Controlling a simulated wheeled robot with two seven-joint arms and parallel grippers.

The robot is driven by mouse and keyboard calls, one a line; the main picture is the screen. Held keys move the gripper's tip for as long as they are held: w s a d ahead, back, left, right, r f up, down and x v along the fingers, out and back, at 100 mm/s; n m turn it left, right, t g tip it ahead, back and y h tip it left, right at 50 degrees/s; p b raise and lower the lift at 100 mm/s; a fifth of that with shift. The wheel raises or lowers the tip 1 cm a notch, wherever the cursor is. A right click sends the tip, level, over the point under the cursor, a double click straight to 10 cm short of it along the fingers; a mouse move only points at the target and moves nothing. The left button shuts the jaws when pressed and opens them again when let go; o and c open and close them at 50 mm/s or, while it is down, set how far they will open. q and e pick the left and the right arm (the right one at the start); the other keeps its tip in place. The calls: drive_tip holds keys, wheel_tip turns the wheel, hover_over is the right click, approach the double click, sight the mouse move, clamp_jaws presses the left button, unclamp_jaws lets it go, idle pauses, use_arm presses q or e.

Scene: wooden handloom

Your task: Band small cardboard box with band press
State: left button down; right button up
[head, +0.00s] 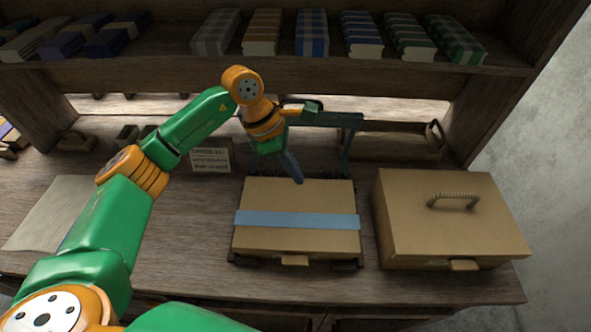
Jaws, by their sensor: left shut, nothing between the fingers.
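The small cardboard box (290,192) sits flat in the middle of the bench, with a light blue band (297,219) lying across its top from left to right. Dark corner pieces of the band press show under its front edge. The press's blue-grey frame (335,119) stands behind the box, partly hidden by my left arm. My left gripper (298,180) is shut and empty, pointing down at the rear edge of the box; I cannot tell whether it touches. My right gripper is not in view.
A larger tan box (440,215) with a dark handle stands close on the right. A small labelled box (211,160) and a pale sheet (50,215) are on the left. A wooden tray (385,146) lies behind. Folded cloths (310,33) fill the shelf above.

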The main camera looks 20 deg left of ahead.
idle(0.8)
use_arm(q)
drive_tip(key=c, duration=0.8)
unclamp_jaws()
drive_tip(key=shift+c, duration=0.2)
drive_tip(key=b+v, duration=0.2)
drive_tip(key=v, duration=0.5)
drive_tip(key=shift+r, duration=0.1)
